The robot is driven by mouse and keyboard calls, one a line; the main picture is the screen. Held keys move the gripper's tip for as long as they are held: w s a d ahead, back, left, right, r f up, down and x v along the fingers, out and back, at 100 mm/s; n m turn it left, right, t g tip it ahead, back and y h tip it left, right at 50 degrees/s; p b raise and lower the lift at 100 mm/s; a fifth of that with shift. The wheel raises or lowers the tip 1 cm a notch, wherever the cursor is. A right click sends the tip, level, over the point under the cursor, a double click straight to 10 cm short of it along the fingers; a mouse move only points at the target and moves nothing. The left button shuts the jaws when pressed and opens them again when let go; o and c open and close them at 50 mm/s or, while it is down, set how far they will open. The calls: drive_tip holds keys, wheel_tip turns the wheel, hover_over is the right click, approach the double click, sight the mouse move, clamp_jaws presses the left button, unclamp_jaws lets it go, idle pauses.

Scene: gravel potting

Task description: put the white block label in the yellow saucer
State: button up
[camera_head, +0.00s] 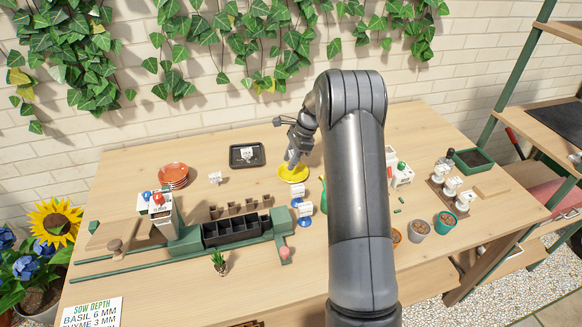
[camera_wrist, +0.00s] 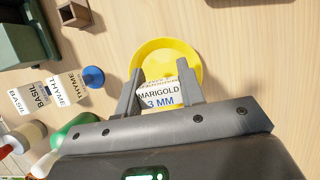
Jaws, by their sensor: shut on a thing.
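The yellow saucer (camera_head: 293,175) lies on the table right of the black square tray. In the wrist view the yellow saucer (camera_wrist: 187,55) is just beyond and beneath my fingertips. My gripper (camera_head: 292,163) points down over it. In the wrist view my gripper (camera_wrist: 160,90) is shut on a white block label (camera_wrist: 158,96) that reads MARIGOLD 3 MM. The label is between the two fingers, over the saucer's near side. Whether its lower edge touches the saucer cannot be told. The label is hidden or too small to make out in the head view.
White labels reading BASIL and THYME (camera_wrist: 65,90) stand beside a blue disc (camera_wrist: 93,77). A black tray (camera_head: 234,161), stacked orange saucers (camera_head: 173,175) and a black cell tray (camera_head: 238,233) are to the left. Several pots stand at the right, including a teal one (camera_head: 445,224).

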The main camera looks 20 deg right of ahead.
sight(291, 175)
drive_tip(key=shift+f, duration=1.85)
drive_tip(key=shift+f, duration=0.1)
drive_tip(key=o, duration=0.7)
